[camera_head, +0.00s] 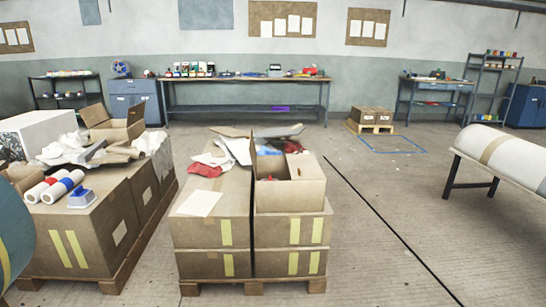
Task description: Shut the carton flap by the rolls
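Two or three white rolls with red and blue bands (52,186) lie on the left pallet stack, at its near left part. Behind them on the same stack stands an open brown carton (118,130) with raised flaps. Crumpled pale sheets and brown pieces lie between it and the rolls. A second open carton (290,196) stands on the middle stack, with its flaps up or folded out and a small red item inside. I cannot tell which flap is the one by the rolls. My gripper is not in view.
A blue-and-white object (81,198) sits beside the rolls. Red and white cloths (207,164) lie on the middle stack. A narrow floor gap separates the two stacks. A white cylinder on legs (505,155) stands at right. Open floor (400,220) lies between.

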